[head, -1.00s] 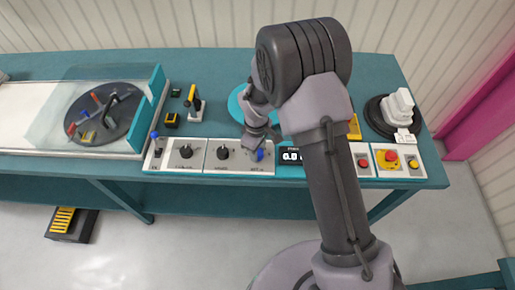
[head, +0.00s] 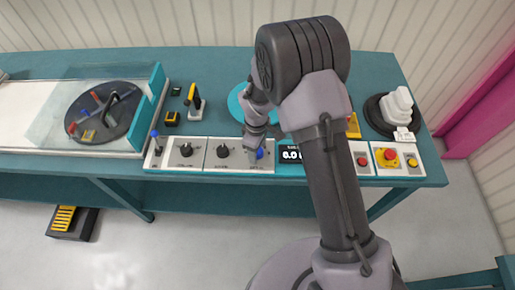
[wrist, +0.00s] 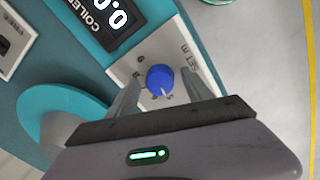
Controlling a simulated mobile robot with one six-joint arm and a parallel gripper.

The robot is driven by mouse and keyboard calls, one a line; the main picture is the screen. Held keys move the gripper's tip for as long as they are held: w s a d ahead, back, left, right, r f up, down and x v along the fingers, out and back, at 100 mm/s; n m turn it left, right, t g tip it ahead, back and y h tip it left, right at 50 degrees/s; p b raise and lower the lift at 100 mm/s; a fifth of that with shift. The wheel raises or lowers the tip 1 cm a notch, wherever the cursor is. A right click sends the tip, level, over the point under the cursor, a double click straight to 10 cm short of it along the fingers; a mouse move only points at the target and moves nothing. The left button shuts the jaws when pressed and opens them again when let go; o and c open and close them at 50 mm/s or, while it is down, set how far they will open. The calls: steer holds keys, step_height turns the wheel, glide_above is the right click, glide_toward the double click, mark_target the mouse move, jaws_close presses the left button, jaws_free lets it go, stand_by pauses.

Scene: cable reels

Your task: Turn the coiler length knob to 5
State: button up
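The coiler length knob is a round blue knob (wrist: 160,79) with a pale pointer line, on a light panel plate. It also shows at the front of the console in the head view (head: 260,153), partly hidden by my gripper. My gripper (wrist: 158,90) is open, with one finger on each side of the knob in the wrist view. I cannot tell whether either finger touches it. The coiler display (wrist: 105,20) beside the plate is black with white digits and appears to read 0.0; it also shows in the head view (head: 290,154).
Two black knobs (head: 186,150) (head: 222,151) and a blue-topped lever (head: 155,135) are left of the blue knob. A red button (head: 362,161) and a yellow-backed red stop button (head: 390,154) are to the right. A teal disc (wrist: 60,110) lies behind the plate.

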step_height(320, 180, up, 17)
steer(key=p, duration=0.4)
steer(key=shift+s+r+p, duration=0.2)
steer(key=shift+s+p, duration=0.1)
steer(key=shift+a, duration=0.1)
steer(key=s+d+r+m+t+y+b, duration=0.1)
steer(key=s+d+r+m+b, duration=0.1)
steer(key=r+m, duration=0.15)
steer(key=s+d+r+m+t+b, duration=0.1)
steer(key=s+d+r+m+b, duration=0.1)
steer(key=s+d+r, duration=0.15)
steer(key=s+d+r+m+t+b, duration=0.1)
steer(key=s+d+r+m+b, duration=0.1)
steer(key=s+m, duration=0.4)
steer(key=s+d+r+m+t+y+b, duration=0.1)
steer(key=s+m+b, duration=0.3)
steer(key=s, duration=0.7)
steer(key=shift+d+r+m+t, duration=0.45)
steer(key=shift+d+m+t, duration=0.25)
steer(key=shift+d+m, duration=0.3)
steer(key=shift+a, duration=0.1)
